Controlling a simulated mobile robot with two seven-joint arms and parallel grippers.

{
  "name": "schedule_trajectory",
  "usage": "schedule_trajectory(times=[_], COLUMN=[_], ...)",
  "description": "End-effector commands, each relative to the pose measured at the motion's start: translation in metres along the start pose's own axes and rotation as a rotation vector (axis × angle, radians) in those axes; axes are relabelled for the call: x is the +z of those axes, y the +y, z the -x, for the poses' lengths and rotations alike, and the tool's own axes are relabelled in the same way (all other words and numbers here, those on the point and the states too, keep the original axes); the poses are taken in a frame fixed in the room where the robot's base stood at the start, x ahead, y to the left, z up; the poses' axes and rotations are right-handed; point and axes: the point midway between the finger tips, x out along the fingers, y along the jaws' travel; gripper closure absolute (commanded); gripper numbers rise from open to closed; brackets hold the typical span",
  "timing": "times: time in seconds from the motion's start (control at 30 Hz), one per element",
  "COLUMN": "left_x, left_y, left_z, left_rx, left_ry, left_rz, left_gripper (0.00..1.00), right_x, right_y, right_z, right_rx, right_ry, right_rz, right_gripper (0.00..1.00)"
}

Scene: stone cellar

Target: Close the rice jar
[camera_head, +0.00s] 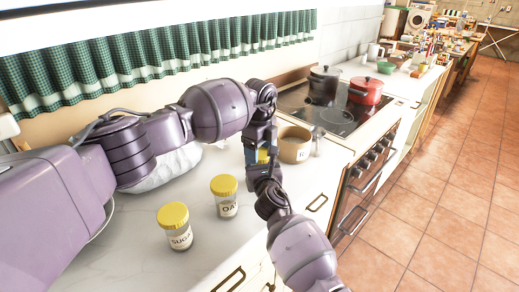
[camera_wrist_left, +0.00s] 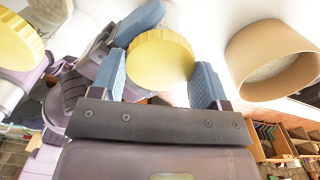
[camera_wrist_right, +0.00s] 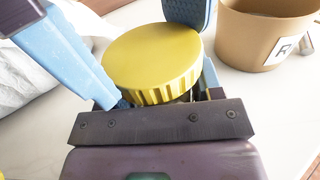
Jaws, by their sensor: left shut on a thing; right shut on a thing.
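A jar with a ribbed yellow lid (camera_head: 263,156) is between my two grippers above the counter. The lid also shows in the left wrist view (camera_wrist_left: 160,60) and the right wrist view (camera_wrist_right: 153,58). My left gripper (camera_head: 258,143) is shut on the lid, its blue fingers on either side of it. My right gripper (camera_head: 257,166) is shut on the jar body (camera_wrist_right: 186,97) just below the lid. The jar's body and label are mostly hidden. I cannot tell whether the lid sits fully on the rim.
An open brown pot (camera_head: 295,150) with an "R" label and pale grains stands beside my grippers. Closed jars marked "SUGA" (camera_head: 176,227) and "OA" (camera_head: 225,197) stand in front.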

Motion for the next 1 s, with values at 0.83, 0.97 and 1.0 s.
schedule_trajectory(times=[0.83,0.97,1.0], left_x=[-0.0002,-0.0001,-0.0001], left_y=[0.0,0.0,0.0], left_z=[-0.0006,-0.0008,-0.0008], left_rx=[0.0,0.0,0.0], left_ry=[0.0,0.0,0.0], left_rz=[-1.194,-1.259,-1.267], left_gripper=[0.6,0.6,0.6], right_x=[-0.0003,-0.0003,-0.0003], right_y=[-0.0003,-0.0004,-0.0004], right_z=[-0.0001,-0.0001,-0.0001], right_rx=[-0.001,-0.001,-0.001], right_ry=[0.001,0.001,0.001], right_rz=[0.0,0.0,0.0], right_gripper=[1.0,1.0,1.0])
